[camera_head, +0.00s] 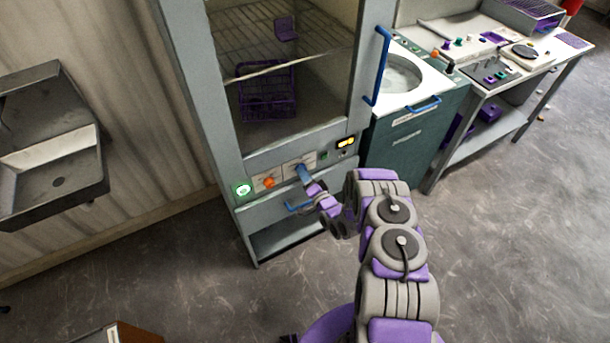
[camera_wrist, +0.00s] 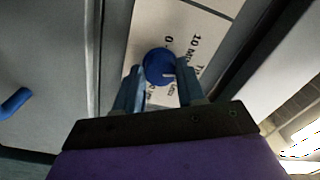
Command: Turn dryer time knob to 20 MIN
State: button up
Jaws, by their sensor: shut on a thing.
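The dryer (camera_head: 228,130) is a tall grey cabinet with a glass front and a control panel below it. The blue time knob (camera_wrist: 158,64) sits on a white label plate (camera_wrist: 185,20) in the wrist view. A "10 MIN" mark and a "0" are readable beside it; other print is partly hidden. A short white pointer line shows on the knob's lower right edge; I cannot tell its exact setting. My gripper (camera_wrist: 160,88) has one finger on each side of the knob and is shut on it. In the head view my gripper (camera_head: 305,175) reaches the panel and largely covers the knob.
An orange knob (camera_head: 269,183) and a lit green button (camera_head: 242,190) are left of my gripper. A lit yellow display (camera_head: 346,142) is to the right. A blue handle (camera_head: 298,207) sits just below. A purple rack (camera_head: 267,92) stands inside the dryer.

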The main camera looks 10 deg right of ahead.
jog(key=shift+d+m+h+p, duration=0.15)
jog(key=shift+m+p, duration=0.4)
jog(key=shift+m, duration=1.65)
jog(key=shift+a+m+h+p, duration=0.15)
jog(key=shift+m+p, duration=0.4)
jog(key=shift+m, duration=1.65)
jog(key=shift+d, duration=0.15)
jog(key=shift+f, duration=0.1)
jog(key=o, duration=1)
jog(key=shift+o, duration=0.2)
jog(key=p+v, duration=0.1)
jog(key=v, duration=1.6)
jog(key=shift+s, duration=0.2)
jog(key=shift+w+d, duration=0.1)
